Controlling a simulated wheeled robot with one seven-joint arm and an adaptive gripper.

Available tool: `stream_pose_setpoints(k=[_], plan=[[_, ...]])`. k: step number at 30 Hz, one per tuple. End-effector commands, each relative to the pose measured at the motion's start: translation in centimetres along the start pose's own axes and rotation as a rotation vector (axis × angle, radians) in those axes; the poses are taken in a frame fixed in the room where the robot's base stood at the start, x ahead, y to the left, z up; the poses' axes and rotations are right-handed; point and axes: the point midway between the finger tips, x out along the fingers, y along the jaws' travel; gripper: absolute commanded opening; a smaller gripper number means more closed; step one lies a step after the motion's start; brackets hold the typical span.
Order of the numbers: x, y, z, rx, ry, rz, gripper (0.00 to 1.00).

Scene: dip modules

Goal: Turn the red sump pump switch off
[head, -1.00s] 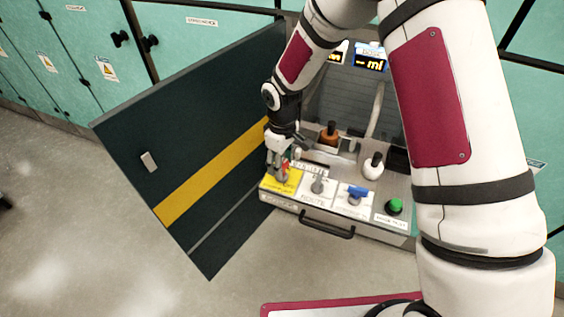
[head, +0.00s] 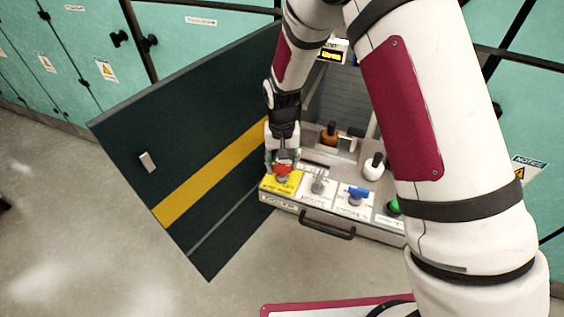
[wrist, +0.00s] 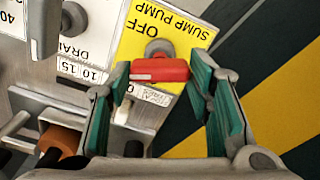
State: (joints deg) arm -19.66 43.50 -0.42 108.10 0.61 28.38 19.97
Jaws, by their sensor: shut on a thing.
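The red sump pump switch (head: 283,169) sits on a yellow plate (head: 293,184) at the left end of the panel. In the wrist view its red handle (wrist: 160,70) lies crosswise on a grey round base, beside the printed words OFF and SUMP PUMP on the yellow plate (wrist: 185,35). My gripper (head: 282,163) is down at the switch from above. In the wrist view my gripper (wrist: 163,76) has its teal-padded fingers at the two ends of the red handle and is shut on it. The far side of the handle is hidden in the head view.
A grey selector knob (head: 318,184), a blue handle (head: 357,194) and a green button (head: 393,206) line the panel to the right. Orange (head: 330,131) and white (head: 374,167) knobs stand behind. The open dark cabinet door (head: 170,140) is close on the left.

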Motion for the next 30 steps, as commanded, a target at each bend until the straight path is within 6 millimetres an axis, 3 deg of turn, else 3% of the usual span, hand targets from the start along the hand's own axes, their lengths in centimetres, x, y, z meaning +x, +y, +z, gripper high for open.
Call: stream_pose_setpoints(k=[15,30], plan=[[-0.03,0.01,0.04,0.346,-0.001,0.001,0.19],[0.01,0.01,0.03,0.415,-0.001,0.001,0.19]])
